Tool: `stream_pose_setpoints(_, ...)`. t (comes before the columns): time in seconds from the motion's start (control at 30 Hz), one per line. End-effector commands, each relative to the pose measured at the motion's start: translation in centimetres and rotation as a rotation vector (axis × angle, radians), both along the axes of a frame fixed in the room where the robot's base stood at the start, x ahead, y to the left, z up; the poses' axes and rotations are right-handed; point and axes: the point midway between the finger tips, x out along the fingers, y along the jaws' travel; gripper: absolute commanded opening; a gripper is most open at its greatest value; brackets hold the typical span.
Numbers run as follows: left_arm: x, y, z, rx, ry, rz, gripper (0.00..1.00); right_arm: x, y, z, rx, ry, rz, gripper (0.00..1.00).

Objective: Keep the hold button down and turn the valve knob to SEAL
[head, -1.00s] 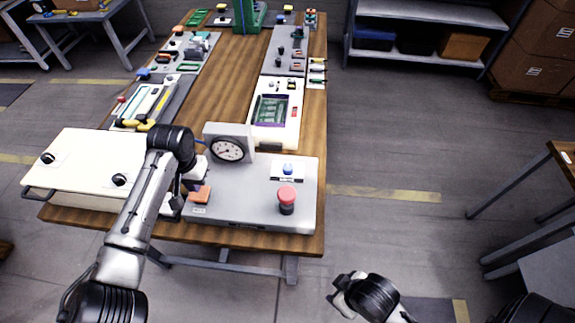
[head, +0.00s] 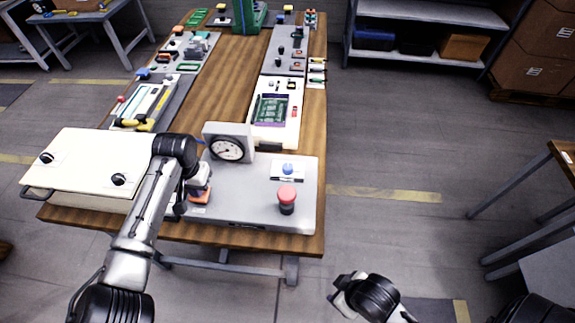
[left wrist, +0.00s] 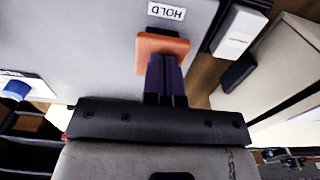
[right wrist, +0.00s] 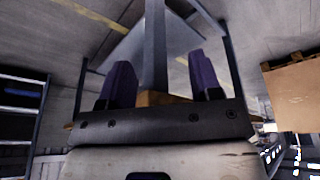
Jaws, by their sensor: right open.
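The orange hold button (head: 200,198) is at the left front of the grey panel (head: 245,205); it also shows by the HOLD label in the left wrist view (left wrist: 162,43). My left gripper (left wrist: 165,58) has its fingers together, with the tips over the button; they look to be at its face, but I cannot tell how far it is pressed. A blue knob (head: 288,168) on a white plate looks like the valve knob; its markings are too small to read. My right gripper (right wrist: 162,80) is open and empty, off the table at the lower right in the head view (head: 343,292).
A gauge (head: 228,149) stands at the panel's back left. A red mushroom-shaped button (head: 287,197) rises at the front right. A cream case (head: 90,165) lies left of the panel.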

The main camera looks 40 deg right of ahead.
Motion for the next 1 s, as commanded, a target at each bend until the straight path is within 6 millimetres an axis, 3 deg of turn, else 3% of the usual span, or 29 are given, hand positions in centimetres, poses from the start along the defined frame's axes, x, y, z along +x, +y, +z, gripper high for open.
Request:
stream_pose_setpoints(0.37, 0.0, 0.0, -0.6, -0.001, 0.001, 0.0, 0.0, 0.0, 0.2, -0.1, 0.007, -0.001, -0.005, 0.59)
stream_pose_setpoints(0.57, 0.0, 0.0, -0.7, 0.0, 0.001, 0.0, 0.0, 1.7, -0.7, 0.3, 0.005, -0.02, 0.061, 0.59)
stream_pose_setpoints(0.77, 0.0, 0.0, -0.7, 0.001, 0.002, 0.0, 0.0, 7.3, -3.7, 2.9, -0.003, -0.077, 0.309, 0.59)
stream_pose_setpoints(1.0, 0.0, 0.0, -0.7, 0.001, 0.002, 0.0, 0.0, 14.9, -7.1, 8.6, -0.016, -0.151, 0.685, 0.59)
